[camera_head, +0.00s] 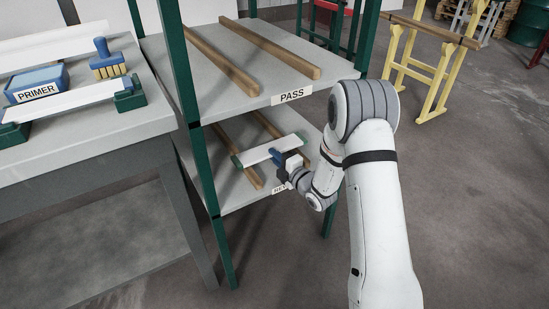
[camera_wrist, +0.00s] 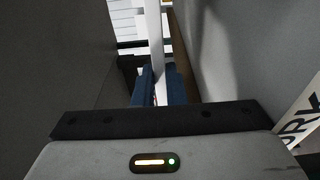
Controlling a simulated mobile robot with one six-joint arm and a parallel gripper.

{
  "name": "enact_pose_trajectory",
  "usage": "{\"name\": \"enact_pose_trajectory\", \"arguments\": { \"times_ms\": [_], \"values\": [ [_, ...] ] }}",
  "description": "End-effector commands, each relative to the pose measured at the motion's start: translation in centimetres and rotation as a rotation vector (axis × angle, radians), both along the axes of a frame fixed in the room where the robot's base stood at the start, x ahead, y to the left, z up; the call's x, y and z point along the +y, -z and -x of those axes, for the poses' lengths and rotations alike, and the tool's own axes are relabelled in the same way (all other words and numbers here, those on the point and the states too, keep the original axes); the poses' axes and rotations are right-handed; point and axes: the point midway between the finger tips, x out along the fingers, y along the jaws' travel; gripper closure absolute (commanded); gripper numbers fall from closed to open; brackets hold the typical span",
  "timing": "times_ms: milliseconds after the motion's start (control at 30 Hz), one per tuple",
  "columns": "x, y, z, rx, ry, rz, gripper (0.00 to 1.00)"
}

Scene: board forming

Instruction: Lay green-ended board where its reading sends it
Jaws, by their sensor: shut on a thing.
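The white green-ended board (camera_head: 257,155) is at the lower shelf (camera_head: 240,197) of the green rack, crosswise over two wooden rails (camera_head: 236,157). I cannot tell whether it touches them. My gripper (camera_head: 280,157) is shut on the board with its blue fingers, which hide part of it. In the wrist view the board (camera_wrist: 154,35) runs as a pale strip between the blue fingers of my gripper (camera_wrist: 159,85). The upper shelf (camera_head: 225,92) carries a PASS label (camera_head: 292,95). The lower shelf's label (camera_wrist: 303,128) is partly hidden; "RK" shows in the wrist view.
The upper shelf holds two bare wooden rails (camera_head: 265,47) above my gripper. A green rack post (camera_head: 203,165) stands to its left. The workbench (camera_head: 150,140) at left holds a PRIMER box (camera_head: 37,84), a brush (camera_head: 107,60) and white boards. A yellow trestle (camera_head: 425,70) stands at back right.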

Motion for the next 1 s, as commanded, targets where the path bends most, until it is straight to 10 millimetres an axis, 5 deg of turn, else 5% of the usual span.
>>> {"name": "enact_pose_trajectory", "arguments": {
  "times_ms": [300, 333, 600, 1000],
  "values": [
    [0.05, 0.49, 0.03, 0.001, -0.001, 0.001, 1.00],
    [0.05, 0.56, 0.05, 0.002, -0.001, 0.002, 0.88],
    [0.08, 0.75, 0.11, 0.005, -0.001, 0.003, 0.67],
    [0.11, 0.01, 0.19, 0.010, -0.002, 0.004, 0.67]
  ]
}}
